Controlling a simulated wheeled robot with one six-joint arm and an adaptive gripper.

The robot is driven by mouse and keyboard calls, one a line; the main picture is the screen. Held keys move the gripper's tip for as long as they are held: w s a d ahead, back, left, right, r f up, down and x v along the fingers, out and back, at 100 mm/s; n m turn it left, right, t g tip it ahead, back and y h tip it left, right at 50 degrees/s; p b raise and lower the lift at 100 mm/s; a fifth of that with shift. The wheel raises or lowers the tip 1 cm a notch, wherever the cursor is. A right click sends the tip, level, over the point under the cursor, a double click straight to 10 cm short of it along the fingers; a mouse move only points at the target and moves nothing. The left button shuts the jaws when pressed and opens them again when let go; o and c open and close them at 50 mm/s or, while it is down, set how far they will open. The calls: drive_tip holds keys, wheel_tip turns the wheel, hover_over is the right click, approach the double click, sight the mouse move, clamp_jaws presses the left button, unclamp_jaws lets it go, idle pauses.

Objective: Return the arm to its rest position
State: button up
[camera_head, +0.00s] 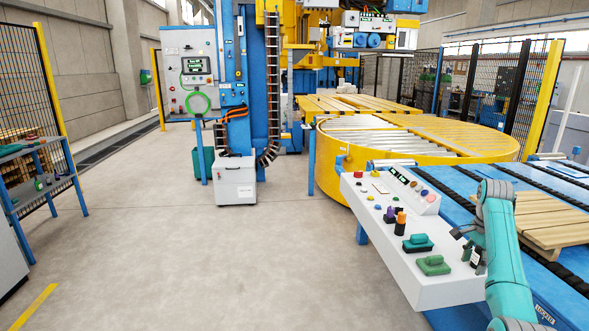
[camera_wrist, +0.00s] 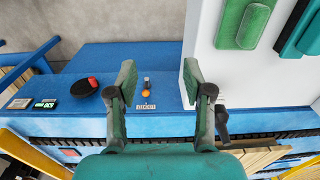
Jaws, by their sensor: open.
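My gripper (camera_head: 466,243) is at the right in the head view, on the end of my teal arm (camera_head: 503,250). It hangs by the right edge of the white control console (camera_head: 375,215). In the wrist view its two green-tipped fingers (camera_wrist: 160,82) are spread apart with nothing between them. Beyond the gap are a blue surface (camera_wrist: 100,60) and a small orange knob (camera_wrist: 145,91) above a label. The console's white side (camera_wrist: 205,60) shows at the right, close to the right finger. Whether they touch cannot be told.
The console carries several buttons and green blocks, one (camera_head: 433,265) close to my gripper. A blue conveyor with a wooden pallet (camera_head: 550,220) lies beside my arm. A yellow round turntable (camera_head: 420,140) stands behind. The grey floor (camera_head: 200,240) at left is open.

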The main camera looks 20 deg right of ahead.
drive_tip(key=w+a+f+n+t+h, duration=0.1)
drive_tip(key=a+f+n, duration=0.1)
drive_tip(key=a+f, duration=0.75)
drive_tip(key=w+a+f+n+t+h, duration=0.15)
drive_tip(key=a+f, duration=0.35)
drive_tip(key=f, duration=1)
drive_tip(key=s+a+f+n+t, duration=0.2)
drive_tip(key=s+a+f+n, duration=0.1)
drive_tip(key=s+a+f, duration=0.5)
drive_tip(key=s+a+f+n+t, duration=0.2)
drive_tip(key=s+a+f+n, duration=0.3)
drive_tip(key=a, duration=0.6)
drive_tip(key=s+a+r+n+t, duration=0.2)
drive_tip(key=s+a+r, duration=0.1)
drive_tip(key=s+a, duration=0.6)
drive_tip(key=s+a+r+n+t, duration=0.1)
drive_tip(key=s+a+r+t, duration=0.1)
drive_tip(key=s+a, duration=0.65)
drive_tip(key=s+a+r+n+t+y, duration=0.1)
drive_tip(key=s+r+n+t, duration=0.1)
drive_tip(key=s+r, duration=0.6)
drive_tip(key=s+a+r+n+t+y, duration=0.1)
drive_tip(key=s+a+r+n+t, duration=0.1)
drive_tip(key=s+r, duration=0.7)
wheel_tip(320, 180, up, 6)
drive_tip(key=shift+s+f+n+y, duration=0.1)
drive_tip(key=shift+s+n+y, duration=0.25)
drive_tip(key=shift+n, duration=0.4)
